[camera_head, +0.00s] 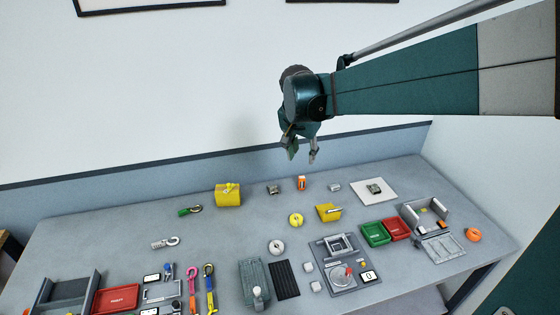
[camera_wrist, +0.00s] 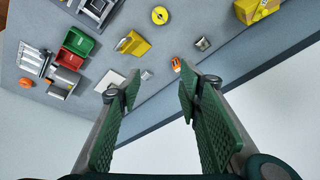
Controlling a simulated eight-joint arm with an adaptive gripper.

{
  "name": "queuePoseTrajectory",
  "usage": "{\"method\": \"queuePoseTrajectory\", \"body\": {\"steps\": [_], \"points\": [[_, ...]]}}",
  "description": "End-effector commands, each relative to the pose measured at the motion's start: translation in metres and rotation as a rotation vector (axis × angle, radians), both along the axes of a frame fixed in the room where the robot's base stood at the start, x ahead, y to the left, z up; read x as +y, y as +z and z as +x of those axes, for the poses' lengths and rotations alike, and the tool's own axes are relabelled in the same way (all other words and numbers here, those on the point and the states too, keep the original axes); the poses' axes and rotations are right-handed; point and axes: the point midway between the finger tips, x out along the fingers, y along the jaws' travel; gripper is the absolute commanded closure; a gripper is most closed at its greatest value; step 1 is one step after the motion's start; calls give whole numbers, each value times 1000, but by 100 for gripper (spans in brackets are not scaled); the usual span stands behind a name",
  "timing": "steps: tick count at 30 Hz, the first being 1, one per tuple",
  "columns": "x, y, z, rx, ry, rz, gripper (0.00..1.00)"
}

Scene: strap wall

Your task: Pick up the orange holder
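A small upright orange holder (camera_head: 301,184) with a pale patch stands near the back edge of the table. In the wrist view it shows as a small orange block (camera_wrist: 176,64), ahead of the right finger's tip. My gripper (camera_head: 302,155) is in the air above the back of the table, over the holder in the picture and apart from it. Its two green-padded fingers are spread wide with nothing between them, as the wrist view also shows (camera_wrist: 158,90).
Near the holder are a small metallic part (camera_head: 273,189), a grey piece (camera_head: 334,187), a yellow box (camera_head: 228,195) and a yellow block (camera_head: 328,212). A round orange item (camera_head: 473,234) lies far right. Green (camera_head: 376,234) and red bins (camera_head: 398,229) stand right. The wall is close behind.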

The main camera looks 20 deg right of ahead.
Motion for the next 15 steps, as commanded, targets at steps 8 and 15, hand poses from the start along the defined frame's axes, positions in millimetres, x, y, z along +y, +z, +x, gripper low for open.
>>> {"method": "queuePoseTrajectory", "body": {"steps": [8,15], "points": [[-11,-27,48,23,-125,3,65],[-20,-54,86,40,-236,2,65]]}}
